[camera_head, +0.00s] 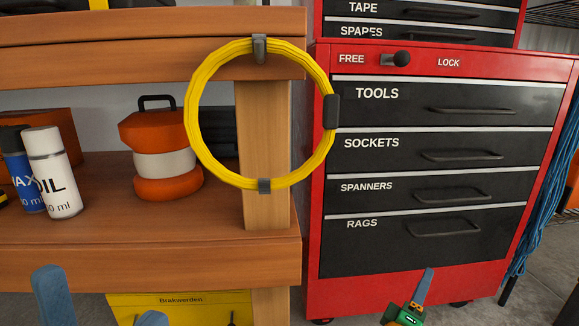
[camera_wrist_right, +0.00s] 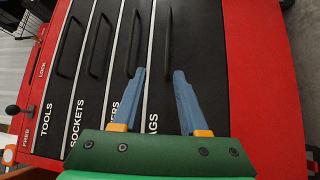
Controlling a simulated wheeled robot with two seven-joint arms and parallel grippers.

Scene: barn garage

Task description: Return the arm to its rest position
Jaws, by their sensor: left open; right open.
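My right gripper (camera_head: 423,278) is low in front of the red tool cabinet (camera_head: 400,286), below the RAGS drawer label in the head view. Its blue-grey fingers also show in the right wrist view (camera_wrist_right: 159,76), apart with nothing between them. That view shows the cabinet's black drawers turned sideways beyond the fingers. My left gripper (camera_head: 105,300) is at the bottom left of the head view, in front of the wooden bench. Its two fingertips are wide apart and empty; the rest is cut off by the frame edge.
A yellow coil (camera_head: 197,137) hangs from a hook on the bench post. An orange-and-white container (camera_head: 165,164), a white OIL can (camera_head: 54,180) and a blue can (camera_head: 20,175) stand on the shelf. A yellow box (camera_head: 190,299) is below. A blue cord (camera_head: 548,190) hangs right.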

